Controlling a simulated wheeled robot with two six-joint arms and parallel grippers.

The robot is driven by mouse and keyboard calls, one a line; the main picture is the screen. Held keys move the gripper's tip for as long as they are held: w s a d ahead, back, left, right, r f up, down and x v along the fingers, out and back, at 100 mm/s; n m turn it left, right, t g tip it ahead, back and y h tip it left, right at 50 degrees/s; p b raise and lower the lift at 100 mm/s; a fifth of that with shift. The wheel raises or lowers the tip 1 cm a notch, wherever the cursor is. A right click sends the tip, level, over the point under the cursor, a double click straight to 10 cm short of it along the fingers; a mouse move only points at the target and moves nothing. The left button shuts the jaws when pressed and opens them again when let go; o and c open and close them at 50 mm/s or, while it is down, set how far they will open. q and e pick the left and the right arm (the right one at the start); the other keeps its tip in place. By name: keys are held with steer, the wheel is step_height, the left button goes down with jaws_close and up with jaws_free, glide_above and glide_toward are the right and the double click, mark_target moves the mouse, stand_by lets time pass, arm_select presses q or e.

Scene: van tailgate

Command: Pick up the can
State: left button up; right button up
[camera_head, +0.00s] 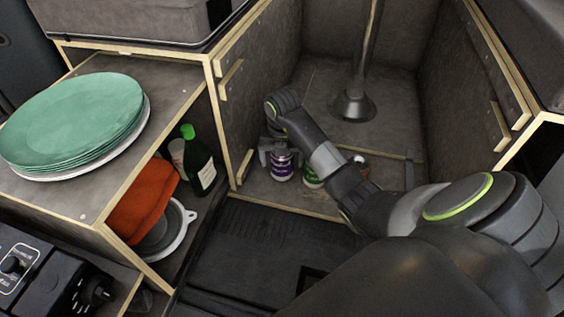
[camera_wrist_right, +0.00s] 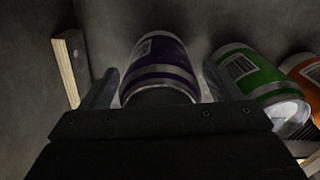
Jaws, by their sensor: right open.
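A purple can (camera_head: 282,167) stands on the floor of the van's recess, near its left wall. A green can (camera_head: 313,174) stands just right of it, and an orange can (camera_head: 361,166) is farther right, partly hidden by my right arm. My right gripper (camera_head: 273,150) is open at the purple can. In the right wrist view, the purple can (camera_wrist_right: 161,66) is between the fingers of the gripper (camera_wrist_right: 158,88), with the green can (camera_wrist_right: 248,70) just outside the right finger and the orange can (camera_wrist_right: 305,73) beyond. Contact cannot be made out. My left gripper is not in view.
A wooden cleat (camera_wrist_right: 69,68) is on the wall left of the gripper. A table post (camera_head: 352,104) stands behind the cans.

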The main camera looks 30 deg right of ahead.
steer(key=c, duration=1.3)
steer(key=shift+r, duration=0.15)
